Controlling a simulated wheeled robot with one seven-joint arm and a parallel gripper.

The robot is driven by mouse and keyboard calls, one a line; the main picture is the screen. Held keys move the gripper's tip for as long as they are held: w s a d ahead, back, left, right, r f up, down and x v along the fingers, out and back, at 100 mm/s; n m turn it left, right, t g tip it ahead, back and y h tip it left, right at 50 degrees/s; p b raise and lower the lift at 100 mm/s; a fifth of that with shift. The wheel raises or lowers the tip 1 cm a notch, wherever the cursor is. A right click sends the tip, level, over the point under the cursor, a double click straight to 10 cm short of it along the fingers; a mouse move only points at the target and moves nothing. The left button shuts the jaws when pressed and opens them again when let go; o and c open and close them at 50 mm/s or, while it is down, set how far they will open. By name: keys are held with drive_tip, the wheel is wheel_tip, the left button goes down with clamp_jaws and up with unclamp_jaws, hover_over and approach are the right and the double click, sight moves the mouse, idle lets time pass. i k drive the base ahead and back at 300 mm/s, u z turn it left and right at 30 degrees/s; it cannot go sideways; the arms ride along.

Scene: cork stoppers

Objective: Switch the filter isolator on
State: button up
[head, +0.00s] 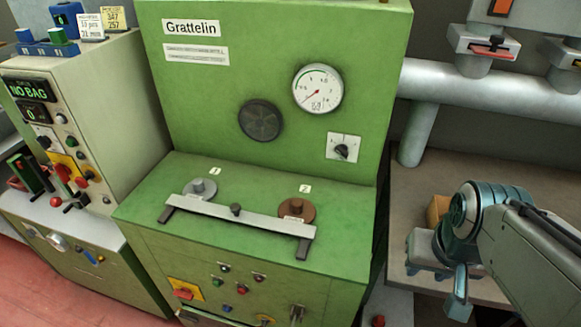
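No label that I can read says filter isolator, so I cannot tell which control it is. A red rotary handle on a yellow plate (184,292) is low on the front of the green Grattelin machine (240,90). Another red handle on a yellow plate (76,174) is on the cream control cabinet at the left. A black rotary knob on a white plate (342,149) is on the green upright panel. My gripper (457,304) is at the lower right, pointing down, right of the green machine and apart from these controls. Its finger opening is not clear.
A grey bar (240,212) crosses the green machine's top beside a grey disc (200,189) and a brown disc (297,210). Grey pipes (500,95) with red-handled valves stand at the right. A shelf with a brown box (438,210) lies behind my arm.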

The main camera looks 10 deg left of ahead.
sight(184, 293)
drive_tip(key=u, duration=1.5)
drive_tip(key=k, duration=1.25)
drive_tip(key=z, duration=0.05)
drive_tip(key=i, duration=0.4)
drive_tip(key=u, duration=0.8)
drive_tip(key=i, duration=1.35)
drive_tip(key=z, duration=0.55)
